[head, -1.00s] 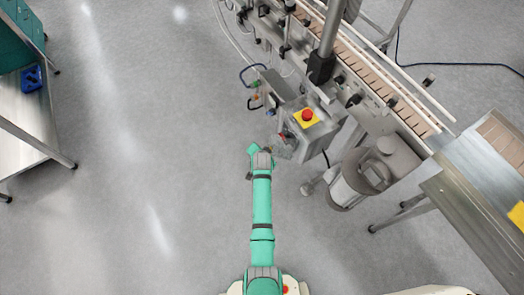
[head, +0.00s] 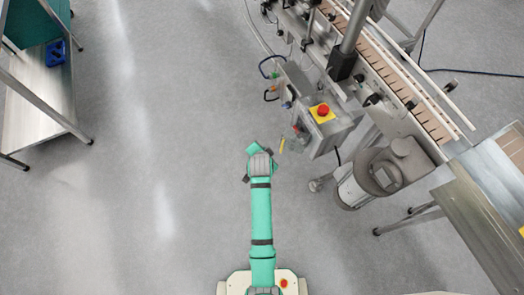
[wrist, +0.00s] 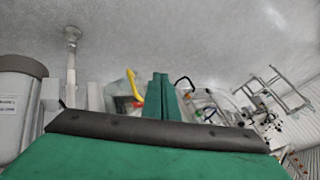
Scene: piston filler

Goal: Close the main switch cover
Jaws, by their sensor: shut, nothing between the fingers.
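The main switch cover appears as a clear panel (wrist: 113,92) with a yellow strip (wrist: 135,84) in the wrist view, just left of my fingers. In the head view, its yellow strip (head: 282,145) stands out from the left side of the grey control box (head: 328,136), so the cover looks open. A red switch part (head: 298,129) is on that side of the box. My gripper (wrist: 160,76) is shut and empty, its green fingers together. In the head view, my arm's end is left of the cover with a gap. Whether the fingertips touch it cannot be told.
A red emergency button on a yellow plate (head: 322,112) tops the box. Hose loops (head: 270,67) stick out above it. A motor (head: 373,177) and the conveyor (head: 395,65) lie to the right. A steel table (head: 45,100) stands far left, with open floor between.

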